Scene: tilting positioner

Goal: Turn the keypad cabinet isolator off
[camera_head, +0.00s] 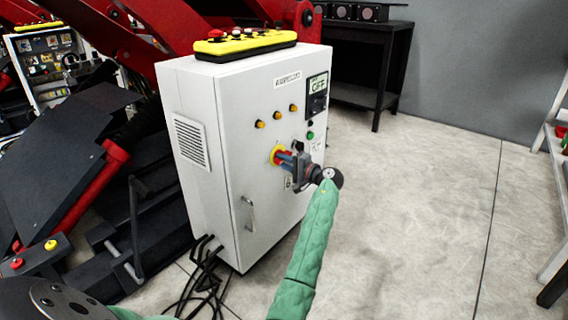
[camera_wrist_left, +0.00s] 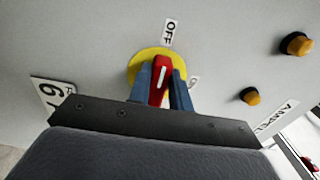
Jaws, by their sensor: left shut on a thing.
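The white-grey cabinet (camera_head: 215,165) stands upright in the middle of the head view. Its isolator is a red handle (camera_wrist_left: 160,82) with a white line, on a yellow disc (camera_wrist_left: 141,63); the disc's edge also shows in the head view (camera_head: 274,153). My left gripper (camera_head: 285,160) faces the cabinet front, its blue fingers (camera_wrist_left: 161,90) shut on the red handle from both sides. In the left wrist view the handle appears to point toward the OFF label (camera_wrist_left: 170,32). A second label (camera_wrist_left: 194,82) is partly hidden by a finger. My right gripper is out of view.
Amber lamps, a green button (camera_head: 310,135) and a display panel (camera_head: 317,95) are on the cabinet front. A door handle (camera_head: 249,214) sits lower down. A yellow control box (camera_head: 245,45) lies on top. Black cables (camera_head: 207,275) reach the floor.

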